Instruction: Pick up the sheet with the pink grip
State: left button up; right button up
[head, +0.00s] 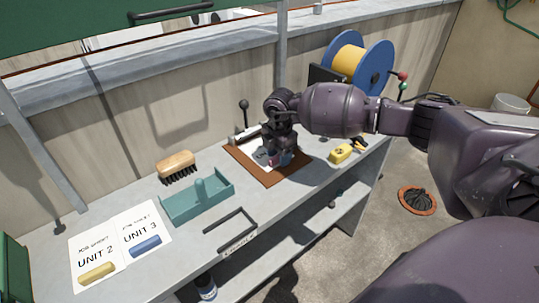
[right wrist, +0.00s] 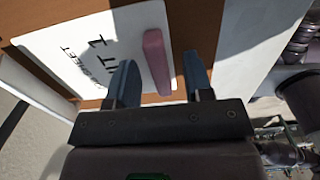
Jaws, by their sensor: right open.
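The sheet (right wrist: 110,50), white and printed with UNIT 1, lies on a brown board (head: 281,180). Its pink grip (right wrist: 155,55) is a bar along one edge of the sheet in the right wrist view. My right gripper (head: 277,158) is over the board and hides most of the sheet in the head view. In the right wrist view the two blue fingers (right wrist: 160,72) are open, one on each side of the pink grip in the picture. I cannot tell whether they touch it. My left gripper is not in view.
Sheets UNIT 2 (head: 93,256) and UNIT 3 (head: 142,229), with yellow and blue grips, lie at the bench's left. A teal tray (head: 215,202), a brush (head: 177,165) and a yellow tool (head: 341,154) are nearby. A wire spool (head: 352,62) stands behind.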

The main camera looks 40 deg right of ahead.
jog(key=shift+r, duration=0.1)
grip_shut()
jog(key=shift+d+r, duration=0.1)
dwell(0.4)
